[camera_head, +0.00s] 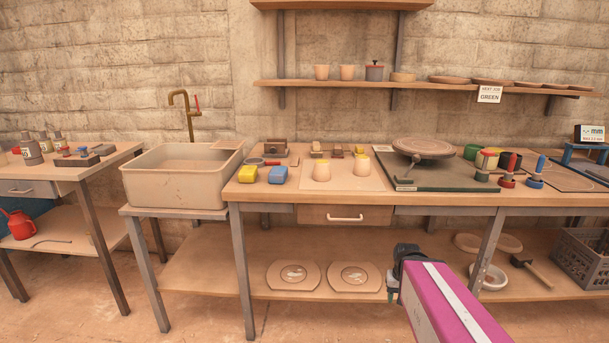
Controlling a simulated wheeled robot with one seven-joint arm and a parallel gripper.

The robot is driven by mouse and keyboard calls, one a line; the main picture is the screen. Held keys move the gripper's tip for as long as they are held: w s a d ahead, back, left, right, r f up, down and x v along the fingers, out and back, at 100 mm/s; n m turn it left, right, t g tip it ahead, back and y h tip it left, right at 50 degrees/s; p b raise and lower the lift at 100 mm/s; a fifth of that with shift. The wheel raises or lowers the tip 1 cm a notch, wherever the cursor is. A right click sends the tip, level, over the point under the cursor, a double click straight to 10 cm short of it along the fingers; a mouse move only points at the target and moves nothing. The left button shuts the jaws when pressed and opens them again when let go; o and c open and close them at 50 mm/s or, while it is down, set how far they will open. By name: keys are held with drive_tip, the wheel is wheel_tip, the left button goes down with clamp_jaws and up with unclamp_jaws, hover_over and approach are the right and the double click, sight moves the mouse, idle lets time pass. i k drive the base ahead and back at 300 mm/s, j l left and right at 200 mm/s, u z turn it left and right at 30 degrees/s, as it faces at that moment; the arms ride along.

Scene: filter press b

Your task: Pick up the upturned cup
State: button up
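My gripper (392,290) is dark and hangs in front of the bench, below the tabletop and right of the drawer. It is well apart from the cups. Its fingers are small and partly hidden by my arm, so its opening does not show clearly.
A round wheel (422,147) stands on a dark slab to the right. A sink (178,178) is at the left. The board's front edge is clear.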

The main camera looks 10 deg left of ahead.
sight(321, 173)
drive_tip(key=i+u, duration=0.1)
drive_tip(key=u, duration=0.6)
drive_tip(key=k+j+z, duration=0.2)
drive_tip(key=z, duration=0.15)
drive_tip(key=k+j+z, duration=0.45)
drive_tip(key=z, duration=0.25)
